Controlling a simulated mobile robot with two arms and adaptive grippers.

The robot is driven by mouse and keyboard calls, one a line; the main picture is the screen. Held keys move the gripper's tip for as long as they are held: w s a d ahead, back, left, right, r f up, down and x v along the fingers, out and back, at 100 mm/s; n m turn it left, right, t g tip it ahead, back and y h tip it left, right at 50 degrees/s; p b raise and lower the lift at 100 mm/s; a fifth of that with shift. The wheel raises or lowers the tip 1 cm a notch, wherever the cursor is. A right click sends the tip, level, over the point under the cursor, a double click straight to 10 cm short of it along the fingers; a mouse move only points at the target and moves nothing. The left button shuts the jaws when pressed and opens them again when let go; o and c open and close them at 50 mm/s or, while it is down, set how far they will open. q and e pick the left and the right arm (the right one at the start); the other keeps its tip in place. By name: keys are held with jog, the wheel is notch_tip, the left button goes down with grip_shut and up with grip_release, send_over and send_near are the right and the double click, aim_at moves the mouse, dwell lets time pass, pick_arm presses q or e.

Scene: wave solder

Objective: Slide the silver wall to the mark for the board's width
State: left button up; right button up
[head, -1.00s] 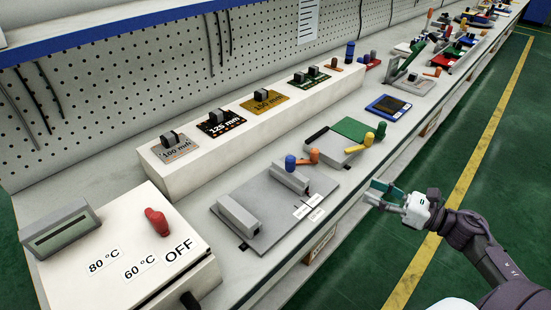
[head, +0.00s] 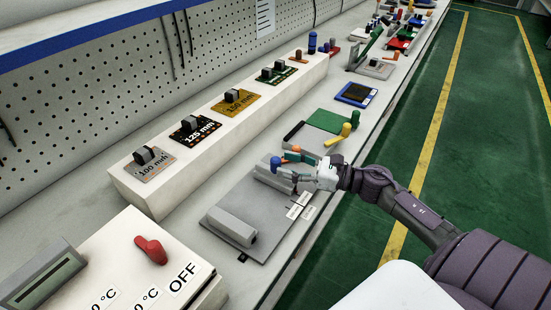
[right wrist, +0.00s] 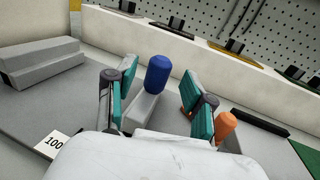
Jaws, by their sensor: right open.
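The silver wall (head: 262,177) is a grey bar with a blue knob (head: 276,162) on top, standing on a grey plate (head: 255,205). A second grey bar (head: 232,228) stands at the plate's near left end. White mark labels (head: 298,207) lie along the plate's front edge; one reading 100 shows in the right wrist view (right wrist: 55,144). My right gripper (head: 286,169) is open at the silver wall. In the right wrist view, the blue knob (right wrist: 157,76) stands between its spread teal fingers, with gaps on both sides. My left gripper is out of view.
An orange handle (right wrist: 226,126) is close beside the right finger. A yellow-handled lever (head: 346,130) and green board (head: 328,121) lie beyond. Boards marked 100 mm (head: 150,165) and 125 mm (head: 196,130) sit on a ledge behind. A control box (head: 130,265) stands near left.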

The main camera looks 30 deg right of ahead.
aim_at(276, 162)
jog(key=shift+x, duration=1.8)
grip_shut()
